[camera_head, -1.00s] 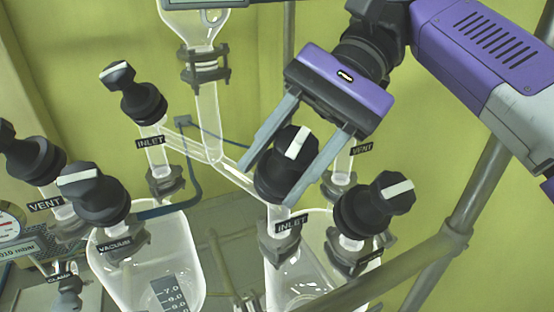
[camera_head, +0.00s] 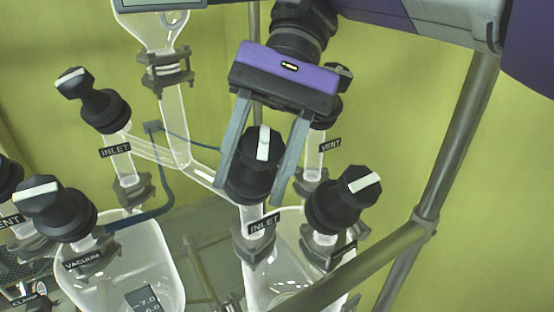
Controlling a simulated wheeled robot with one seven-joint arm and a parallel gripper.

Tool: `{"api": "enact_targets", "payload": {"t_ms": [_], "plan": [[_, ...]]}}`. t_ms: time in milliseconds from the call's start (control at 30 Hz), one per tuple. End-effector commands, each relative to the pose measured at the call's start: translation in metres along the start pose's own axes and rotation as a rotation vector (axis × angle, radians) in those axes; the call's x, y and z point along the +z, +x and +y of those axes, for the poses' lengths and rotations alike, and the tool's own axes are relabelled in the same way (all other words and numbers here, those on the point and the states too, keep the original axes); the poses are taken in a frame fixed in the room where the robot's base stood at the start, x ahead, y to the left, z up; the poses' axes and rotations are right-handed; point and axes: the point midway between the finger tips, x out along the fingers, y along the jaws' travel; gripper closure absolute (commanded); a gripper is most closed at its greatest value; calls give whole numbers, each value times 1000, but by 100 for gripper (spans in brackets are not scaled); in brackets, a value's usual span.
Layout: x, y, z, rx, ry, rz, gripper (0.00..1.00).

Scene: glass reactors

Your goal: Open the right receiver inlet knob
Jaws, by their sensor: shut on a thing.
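The right receiver inlet knob (camera_head: 249,177) is black with a white stripe on top. It sits above the right INLET label (camera_head: 264,223), over the right glass receiver (camera_head: 262,285). The stripe stands nearly upright in the picture. My gripper (camera_head: 250,194) comes from above, with its grey fingers on the left and right sides of this knob. It is shut on the knob. The fingers hide parts of the knob's sides.
Another black knob (camera_head: 338,202) stands close on the right. The left inlet knob (camera_head: 92,102) and vacuum knob (camera_head: 58,211) are at left. A vent knob shows partly behind my gripper. A metal frame bar (camera_head: 375,258) crosses the lower right.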

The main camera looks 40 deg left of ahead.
Motion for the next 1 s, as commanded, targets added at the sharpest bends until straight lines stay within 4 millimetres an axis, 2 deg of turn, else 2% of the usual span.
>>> {"api": "enact_targets", "payload": {"t_ms": [433, 467, 567, 1000], "plan": [[0, 3, 1, 9, -2, -9, 96], [0, 3, 1, 9, -2, -9, 51], [0, 2, 1, 8, -2, -7, 33], [4, 1, -3, 5, -4, -4, 33]]}}
